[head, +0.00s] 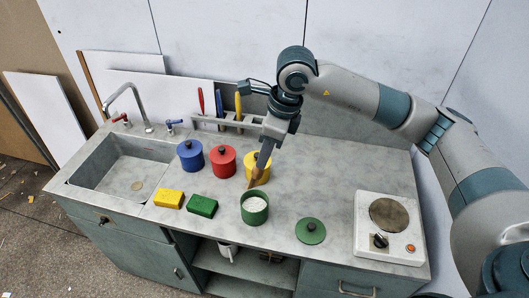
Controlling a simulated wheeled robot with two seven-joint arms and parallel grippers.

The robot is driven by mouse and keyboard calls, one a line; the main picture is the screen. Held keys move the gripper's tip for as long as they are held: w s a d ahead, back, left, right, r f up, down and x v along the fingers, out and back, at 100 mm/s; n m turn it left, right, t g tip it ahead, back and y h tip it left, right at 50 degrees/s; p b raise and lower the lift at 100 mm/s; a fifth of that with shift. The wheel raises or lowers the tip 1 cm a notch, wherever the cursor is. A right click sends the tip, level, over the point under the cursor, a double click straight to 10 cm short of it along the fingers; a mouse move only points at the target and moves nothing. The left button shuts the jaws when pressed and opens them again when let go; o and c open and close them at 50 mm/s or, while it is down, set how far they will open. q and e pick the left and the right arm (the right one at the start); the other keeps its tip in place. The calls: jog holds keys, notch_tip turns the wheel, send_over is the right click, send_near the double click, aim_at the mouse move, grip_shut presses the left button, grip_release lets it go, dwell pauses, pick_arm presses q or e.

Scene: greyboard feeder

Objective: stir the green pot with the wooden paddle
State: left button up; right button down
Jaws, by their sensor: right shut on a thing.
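The green pot (254,214) stands open on the counter, with white contents showing inside. Its green lid (310,232) lies on the counter to the right of it. My right gripper (266,152) is shut on the wooden paddle (256,177), whose brown end points down. The paddle's tip shows just above the back rim of the pot; I cannot tell whether it is over the opening or behind it. My left gripper is not in view.
Lidded blue (191,157), red (223,163) and yellow (262,162) pots stand behind. A yellow block (168,199) and a green block (203,206) lie to the left, near the sink (115,165). A hot plate (389,240) stands at the right.

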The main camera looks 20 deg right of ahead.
jog(key=shift+d+f, duration=0.1)
jog(key=shift+f, duration=0.25)
jog(key=shift+s+d+f, duration=0.1)
jog(key=shift+s+f, duration=0.1)
pick_arm(q)
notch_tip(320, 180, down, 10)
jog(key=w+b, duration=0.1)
jog(key=b, duration=0.8)
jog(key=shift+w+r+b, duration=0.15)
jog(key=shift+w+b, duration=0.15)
pick_arm(e)
notch_tip(320, 180, down, 12)
jog(key=shift+w+a+r, duration=0.15)
jog(key=shift+a+r, duration=0.05)
jog(key=shift+d, duration=0.1)
